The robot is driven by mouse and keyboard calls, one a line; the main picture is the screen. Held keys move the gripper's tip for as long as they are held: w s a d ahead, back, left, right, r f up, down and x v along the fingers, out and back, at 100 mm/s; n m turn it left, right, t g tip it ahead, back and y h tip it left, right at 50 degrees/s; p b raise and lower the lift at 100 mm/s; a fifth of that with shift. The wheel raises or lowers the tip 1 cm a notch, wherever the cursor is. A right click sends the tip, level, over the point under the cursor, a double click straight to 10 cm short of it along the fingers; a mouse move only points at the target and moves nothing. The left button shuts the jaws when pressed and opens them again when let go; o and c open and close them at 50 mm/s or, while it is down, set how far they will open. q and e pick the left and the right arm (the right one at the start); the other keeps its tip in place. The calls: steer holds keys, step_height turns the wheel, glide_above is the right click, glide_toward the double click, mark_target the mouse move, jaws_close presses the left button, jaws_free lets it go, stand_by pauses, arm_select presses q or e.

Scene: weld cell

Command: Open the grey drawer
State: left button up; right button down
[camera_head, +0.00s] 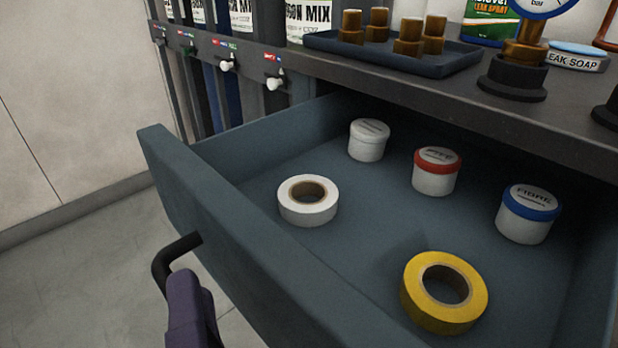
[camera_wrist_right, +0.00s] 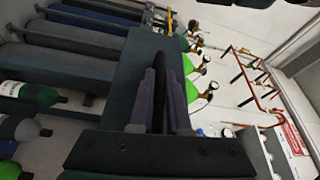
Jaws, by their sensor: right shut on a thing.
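The grey drawer (camera_head: 262,252) stands pulled well out from under the bench top in the head view, its inside in plain sight. Its black bar handle (camera_head: 172,258) sticks out from the front panel. My right gripper (camera_head: 190,308) has purple fingers and is shut on this handle; the lower part of the gripper is cut off by the picture's bottom edge. In the right wrist view the purple fingers (camera_wrist_right: 160,98) close around the dark handle bar, against the drawer's front panel (camera_wrist_right: 143,58). My left gripper is in neither view.
The drawer holds a white tape roll (camera_head: 308,207), a yellow tape roll (camera_head: 421,312) and tubs with white (camera_head: 367,146), red (camera_head: 435,180) and blue (camera_head: 523,225) lids. A tray (camera_head: 400,58) of brass fittings stands on the bench. Floor at left is clear.

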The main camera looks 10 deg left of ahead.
steer(key=shift+s+a, duration=0.7)
steer(key=shift+s, duration=0.25)
steer(key=shift+s+a, duration=0.65)
steer(key=shift+s, duration=0.25)
steer(key=c, duration=0.9)
jaws_free()
steer(key=v, duration=1)
steer(key=shift+p, duration=0.35)
